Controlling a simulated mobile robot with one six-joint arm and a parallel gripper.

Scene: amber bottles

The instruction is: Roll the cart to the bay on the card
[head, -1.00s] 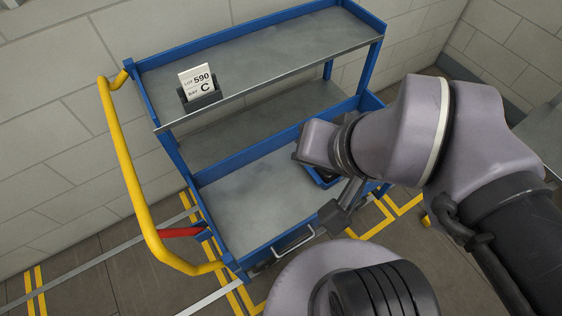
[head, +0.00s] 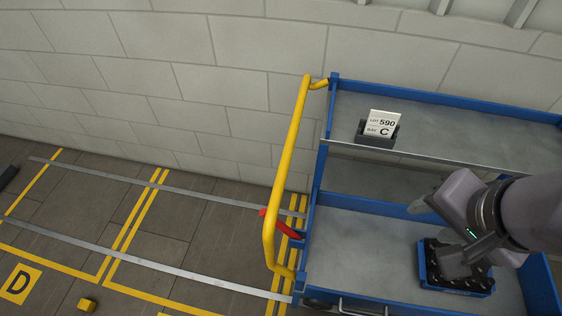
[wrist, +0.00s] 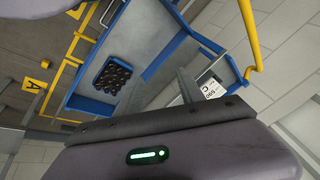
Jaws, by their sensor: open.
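The blue cart (head: 325,190) stands against the wall at the right of the head view, with grey upper and lower shelves. Its yellow handle (head: 287,165) is on its left end, with a red lever (head: 282,226) low beside it. The white card (head: 382,124) stands in a dark holder on the upper shelf and reads LOT 590, BAY C. It also shows in the wrist view (wrist: 212,89). My gripper (head: 455,262) is open, in front of the lower shelf in the picture, overlapping a blue crate (head: 480,291). It is apart from the handle.
The crate holds several dark bottles, clearer in the wrist view. Two metal rails (head: 150,262) run along the floor left of the cart. Yellow lines mark bays, one with a D plate (head: 19,283). An A plate (wrist: 32,86) shows in the wrist view. A small yellow block (head: 87,304) is on the floor.

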